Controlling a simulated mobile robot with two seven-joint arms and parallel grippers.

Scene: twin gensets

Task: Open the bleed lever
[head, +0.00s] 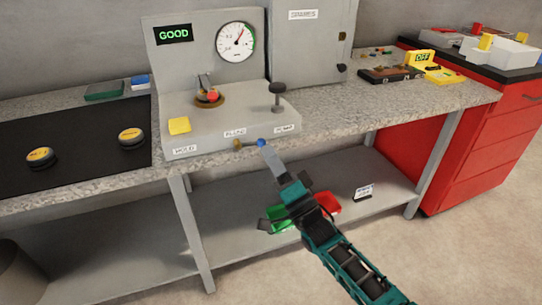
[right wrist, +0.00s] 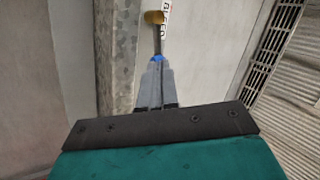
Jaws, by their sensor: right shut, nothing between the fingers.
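The bleed lever (head: 249,143) is on the front face of the grey test stand (head: 215,140). It has a brass pivot and a blue tip, and it lies roughly level, with the tip to the right of the pivot. In the right wrist view the grey lever (right wrist: 157,40) runs from the brass pivot to the blue tip, beside a partly visible label. My right gripper (head: 266,152) is shut and empty, its fingertips at the blue tip. In the right wrist view the fingers (right wrist: 156,72) overlap the tip's edge; contact cannot be told. My left gripper is out of view.
The stand carries a gauge (head: 236,42), a green GOOD display (head: 174,34), a black-knobbed plunger (head: 277,96) and a yellow block (head: 180,125). The stone-topped bench (head: 340,116) has a lower shelf (head: 345,190). A red cabinet (head: 492,135) stands at the right.

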